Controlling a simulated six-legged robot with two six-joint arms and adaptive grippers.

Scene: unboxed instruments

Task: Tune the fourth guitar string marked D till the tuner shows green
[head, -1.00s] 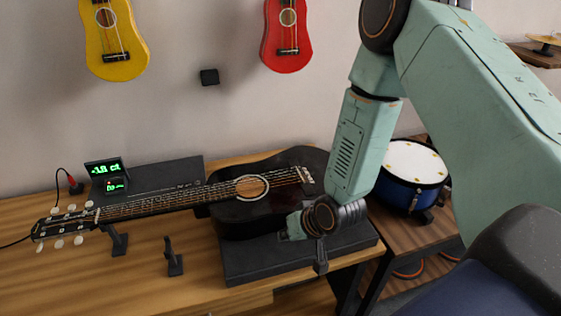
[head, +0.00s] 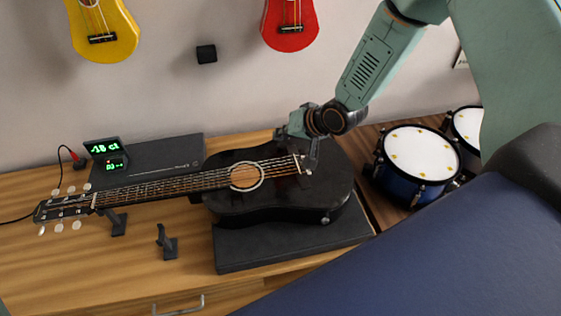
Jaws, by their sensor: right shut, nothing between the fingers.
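A black acoustic guitar (head: 300,204) lies on its back, its neck pointing left. Its headstock (head: 62,207) has pale tuning pegs on both sides. The strings run to the bridge; I cannot pick out the D string at this size. Behind the neck, a dark tuner display (head: 104,147) shows green digits that look like 18 ct; I cannot tell the sign. A smaller green readout (head: 113,164) below seems to start with D. My right gripper (head: 312,168) is shut and empty, small and dark, at the bridge end; I cannot tell whether it touches. My left gripper is out of view.
A dark flat case (head: 165,156) lies behind the neck. A black block (head: 285,250) is under the guitar body. A small black stand (head: 167,243) is in front. Blue drums (head: 410,160) stand right. The wooden table (head: 60,275) is clear at front left.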

